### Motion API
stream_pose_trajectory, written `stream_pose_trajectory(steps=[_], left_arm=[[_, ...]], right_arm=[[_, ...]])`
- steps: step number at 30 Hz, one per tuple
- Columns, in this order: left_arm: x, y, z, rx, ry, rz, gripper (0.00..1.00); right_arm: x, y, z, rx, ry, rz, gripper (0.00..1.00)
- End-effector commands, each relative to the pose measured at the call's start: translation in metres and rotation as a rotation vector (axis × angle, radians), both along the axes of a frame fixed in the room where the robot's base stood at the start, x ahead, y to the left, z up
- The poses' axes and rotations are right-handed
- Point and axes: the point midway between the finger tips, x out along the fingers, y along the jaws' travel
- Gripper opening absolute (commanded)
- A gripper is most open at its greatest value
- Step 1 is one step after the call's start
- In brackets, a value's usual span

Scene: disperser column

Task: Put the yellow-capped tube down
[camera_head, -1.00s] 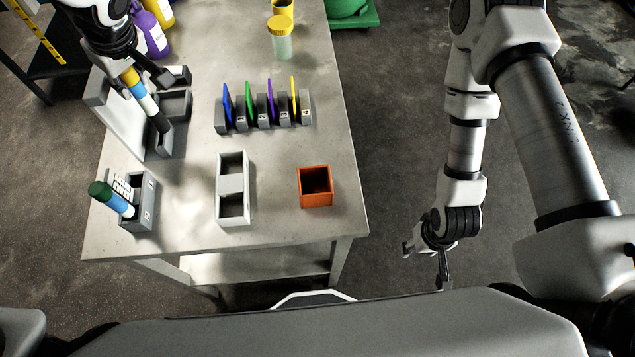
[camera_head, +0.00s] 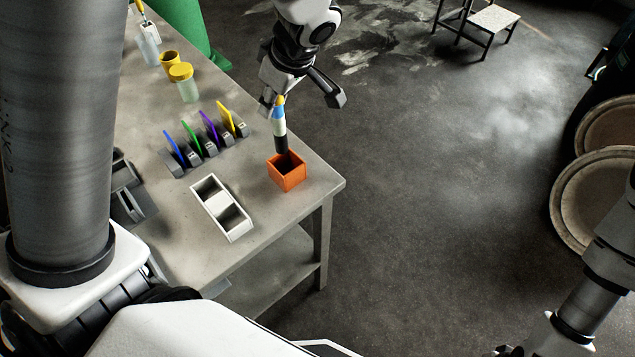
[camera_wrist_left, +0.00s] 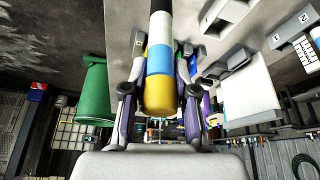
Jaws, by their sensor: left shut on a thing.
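The yellow-capped tube (camera_head: 279,126), with blue and white bands and a dark lower end, hangs nearly upright with its cap up. My left gripper (camera_head: 278,103) is shut on it near the cap; in the left wrist view the fingers (camera_wrist_left: 161,78) lie on both sides of the tube (camera_wrist_left: 160,58). The tube's dark end overlaps the back rim of the orange square box (camera_head: 288,177). I cannot tell whether it is just above the opening or slightly inside. My right gripper is out of view; only part of its arm shows at the lower right.
The white two-compartment holder (camera_head: 222,209) stands left of the orange box. A grey rack (camera_head: 206,148) with coloured plates stands behind them. A yellow-lidded jar (camera_head: 187,85) and a yellow cup (camera_head: 170,60) stand farther back. The table edge (camera_head: 335,190) is close right of the box.

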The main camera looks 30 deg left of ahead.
Motion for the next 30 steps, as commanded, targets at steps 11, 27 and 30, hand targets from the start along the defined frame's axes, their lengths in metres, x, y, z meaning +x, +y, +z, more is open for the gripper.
stream_pose_trajectory(steps=[11, 27, 30], left_arm=[[-0.001, 0.000, -0.069, 0.000, 0.005, 0.001, 0.00], [0.000, 0.000, -0.102, -0.001, 0.001, 0.001, 0.00], [0.000, 0.000, -0.104, -0.001, 0.001, 0.001, 0.00]], right_arm=[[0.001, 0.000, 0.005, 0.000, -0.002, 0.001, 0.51], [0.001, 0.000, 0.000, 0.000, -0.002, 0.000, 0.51], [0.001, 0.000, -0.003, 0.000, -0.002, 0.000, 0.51]])
